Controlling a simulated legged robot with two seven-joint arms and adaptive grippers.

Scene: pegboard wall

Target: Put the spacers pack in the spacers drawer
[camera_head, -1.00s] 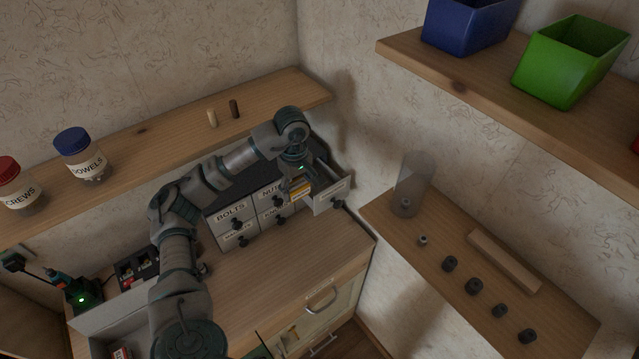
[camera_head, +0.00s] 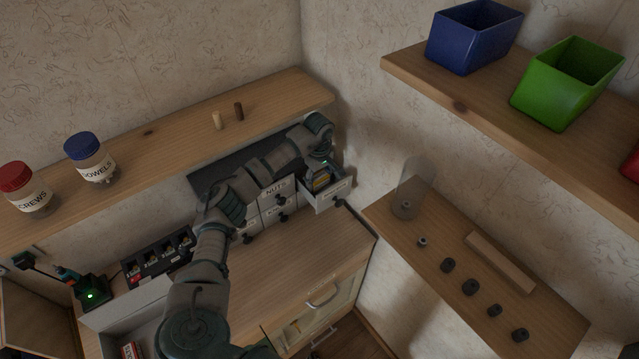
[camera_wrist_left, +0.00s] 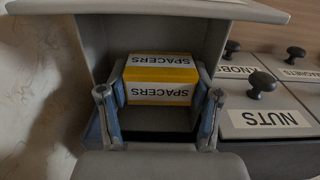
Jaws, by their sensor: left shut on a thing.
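The spacers pack (camera_wrist_left: 161,78) is a yellow and white box labelled SPACERS, seen upside down in the left wrist view. My left gripper (camera_wrist_left: 160,98) is shut on it, with one finger on each side. In the head view the left gripper (camera_head: 321,169) is at the open spacers drawer (camera_head: 329,194), at the right end of the small drawer unit. In the wrist view the drawer's grey walls (camera_wrist_left: 86,60) surround the pack and fingers. Whether the pack touches the drawer floor cannot be told. My right gripper is not in view.
The nuts drawer (camera_wrist_left: 266,118), with a black knob, is shut beside the open drawer. A wooden shelf (camera_head: 150,150) with jars runs above the unit. A side shelf (camera_head: 440,268) holds a clear cylinder (camera_head: 408,196) and several dark rings. The worktop (camera_head: 300,265) in front is clear.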

